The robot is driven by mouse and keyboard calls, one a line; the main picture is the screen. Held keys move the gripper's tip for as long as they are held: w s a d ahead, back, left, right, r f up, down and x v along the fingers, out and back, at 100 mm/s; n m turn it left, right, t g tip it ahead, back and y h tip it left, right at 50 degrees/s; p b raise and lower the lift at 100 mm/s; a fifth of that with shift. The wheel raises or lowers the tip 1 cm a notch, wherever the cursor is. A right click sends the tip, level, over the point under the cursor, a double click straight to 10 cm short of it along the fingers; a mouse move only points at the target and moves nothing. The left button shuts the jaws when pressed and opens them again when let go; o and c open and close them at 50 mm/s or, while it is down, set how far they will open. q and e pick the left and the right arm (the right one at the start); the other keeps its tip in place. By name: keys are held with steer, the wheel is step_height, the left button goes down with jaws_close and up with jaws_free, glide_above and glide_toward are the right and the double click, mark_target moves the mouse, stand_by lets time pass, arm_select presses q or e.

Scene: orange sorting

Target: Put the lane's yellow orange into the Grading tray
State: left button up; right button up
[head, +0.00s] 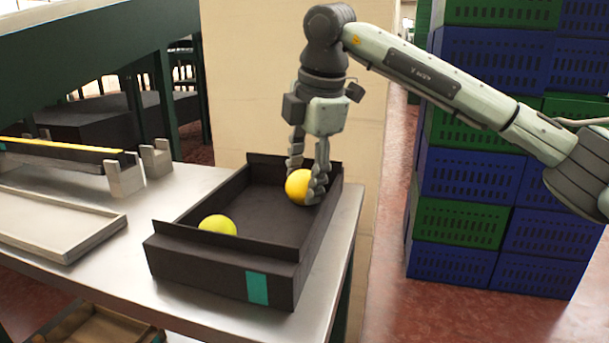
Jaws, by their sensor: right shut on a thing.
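A yellow orange (297,187) is between the fingers of my right gripper (308,180), which is shut on it. The gripper points down at the back right part of a dark tray (222,267) with a teal label on its front. I cannot tell whether the held orange touches the tray floor. A second, greener yellow fruit (217,225) lies in the front left part of the same tray. No writing that names the tray is readable. My left gripper is not in view.
The tray stands on a metal table (120,281), near its right edge. A shallow pale tray (65,238) lies to the left, with a yellow-edged rail (70,148) behind it. Blue and green crates (468,178) are stacked at the right. A beige panel (255,80) stands behind.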

steer(key=shift+f, duration=0.1)
steer(key=o, duration=1.2)
steer(key=v, duration=1.2)
